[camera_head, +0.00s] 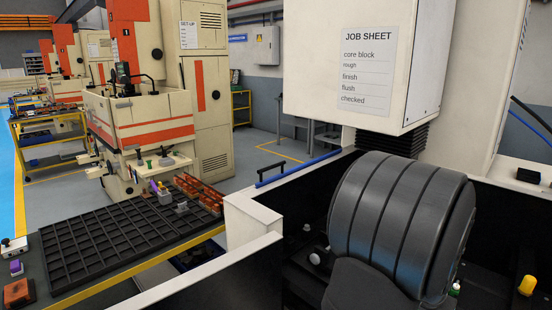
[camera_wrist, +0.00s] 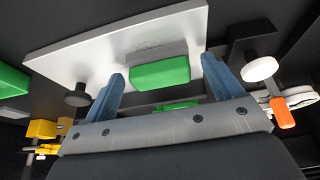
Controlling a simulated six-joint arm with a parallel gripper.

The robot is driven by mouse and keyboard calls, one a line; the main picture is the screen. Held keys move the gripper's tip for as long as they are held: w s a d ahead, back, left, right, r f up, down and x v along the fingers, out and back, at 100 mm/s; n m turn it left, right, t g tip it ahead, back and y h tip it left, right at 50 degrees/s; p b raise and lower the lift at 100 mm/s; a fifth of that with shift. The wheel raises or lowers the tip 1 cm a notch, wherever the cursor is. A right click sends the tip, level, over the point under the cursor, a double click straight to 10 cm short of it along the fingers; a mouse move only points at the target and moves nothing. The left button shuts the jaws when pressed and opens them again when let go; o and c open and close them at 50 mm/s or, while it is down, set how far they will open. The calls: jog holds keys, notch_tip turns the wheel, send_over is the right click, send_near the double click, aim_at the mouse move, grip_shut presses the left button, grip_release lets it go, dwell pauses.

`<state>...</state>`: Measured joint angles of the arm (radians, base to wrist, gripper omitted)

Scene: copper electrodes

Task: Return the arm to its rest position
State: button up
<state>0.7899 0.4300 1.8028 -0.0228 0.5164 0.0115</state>
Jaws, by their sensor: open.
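My gripper (camera_wrist: 162,67) shows in the wrist view, with two blue-grey fingers spread apart on a grey metal bar. It is open, with nothing held between the fingers. A green block (camera_wrist: 160,71) lies beyond the fingertips against a flat white plate (camera_wrist: 85,60); the gap between the fingers and the block is hard to judge. A large dark grey ribbed cover, which looks like part of my arm, fills the right of the head view. The gripper is hidden in that view.
A machine with a white head (camera_head: 310,60) bears a job sheet (camera_head: 368,70). White enclosure walls (camera_head: 245,215) stand close around the arm. A black gridded tray (camera_head: 115,245) lies at left. A white knob (camera_wrist: 260,68) and an orange-tipped part (camera_wrist: 283,112) are right of the gripper.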

jog(key=v, duration=1.1)
jog(key=x, duration=1.1)
jog(key=shift+f, duration=0.15)
jog(key=r, duration=0.3)
jog(key=s+r, duration=0.1)
jog(key=r, duration=0.1)
jog(key=shift+d, duration=0.2)
jog(key=s+d+r, duration=0.3)
jog(key=s+r, duration=0.3)
jog(key=s, duration=0.4)
jog(key=w+a+r+n, duration=0.2)
jog(key=w+a, duration=0.2)
jog(key=w, duration=0.7)
jog(key=w+a+r+n+t+y, duration=0.1)
jog(key=w+a, duration=0.3)
jog(key=w, duration=0.7)
jog(key=w+a+r+n+y, duration=0.1)
jog(key=w+a+r+n, duration=0.2)
jog(key=w, duration=0.9)
jog(key=shift+a+n, duration=0.5)
jog(key=shift+a, duration=0.55)
jog(key=shift+o, duration=0.4)
jog(key=shift+w, duration=0.1)
